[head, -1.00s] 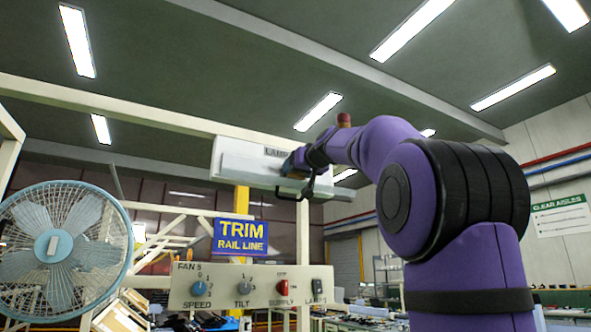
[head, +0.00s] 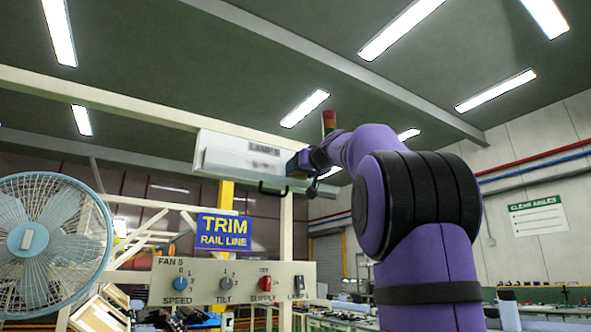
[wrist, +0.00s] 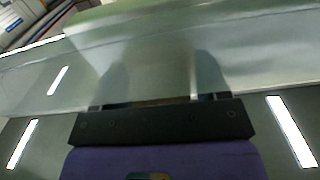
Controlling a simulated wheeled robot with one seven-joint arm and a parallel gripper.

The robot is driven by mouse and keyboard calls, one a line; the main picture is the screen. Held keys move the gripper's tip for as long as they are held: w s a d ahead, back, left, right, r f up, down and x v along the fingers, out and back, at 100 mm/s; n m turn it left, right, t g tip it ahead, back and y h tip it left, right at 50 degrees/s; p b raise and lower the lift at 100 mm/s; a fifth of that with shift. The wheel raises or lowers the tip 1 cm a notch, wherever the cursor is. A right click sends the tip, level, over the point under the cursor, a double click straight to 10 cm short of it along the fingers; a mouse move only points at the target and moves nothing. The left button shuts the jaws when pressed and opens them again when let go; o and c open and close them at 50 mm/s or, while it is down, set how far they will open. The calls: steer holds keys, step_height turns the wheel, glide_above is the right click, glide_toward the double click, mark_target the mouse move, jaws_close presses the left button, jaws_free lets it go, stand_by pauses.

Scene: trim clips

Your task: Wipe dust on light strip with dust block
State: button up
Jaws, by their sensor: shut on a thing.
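The light strip (head: 222,158), a long white lamp housing labelled LAMP, is fixed to the cream frame. A small grey smudge of dust (head: 263,167) shows on its front face. My gripper (head: 301,161) is at the right part of the strip, right of the smudge. It is shut on the dust block (head: 291,168), a small bluish piece mostly hidden by the gripper. In the wrist view, the strip's pale translucent face (wrist: 260,55) fills the upper part, close to my gripper (wrist: 150,101). I cannot tell whether the block touches the strip.
A black handle (head: 272,190) hangs below the strip. Below are the blue TRIM RAIL LINE sign (head: 224,232) and a control panel (head: 235,282) with knobs. A fan (head: 45,235) stands at left. There is open air right of my arm.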

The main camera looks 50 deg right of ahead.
steer(key=shift+w+a, duration=0.9)
steer(key=shift+a, duration=2.25)
steer(key=shift+w+a, duration=0.95)
steer(key=shift+a, duration=2.2)
steer(key=shift+w+a, duration=0.9)
steer(key=shift+a, duration=2.25)
steer(key=shift+s+d, duration=0.25)
steer(key=shift+d, duration=0.8)
steer(key=shift+s+d, duration=0.25)
steer(key=shift+d, duration=0.8)
steer(key=shift+s+d, duration=0.3)
steer(key=shift+d, duration=0.6)
steer(key=shift+s+d, duration=0.3)
steer(key=shift+d, duration=0.55)
steer(key=shift+s+d, duration=0.3)
steer(key=shift+d, duration=0.6)
steer(key=shift+s+d, duration=0.4)
steer(key=shift+d, duration=1.2)
steer(key=shift+s+d, duration=0.45)
steer(key=shift+d, duration=1.2)
steer(key=shift+s+d, duration=0.4)
steer(key=shift+d, duration=1.2)
steer(key=shift+s, duration=0.15)
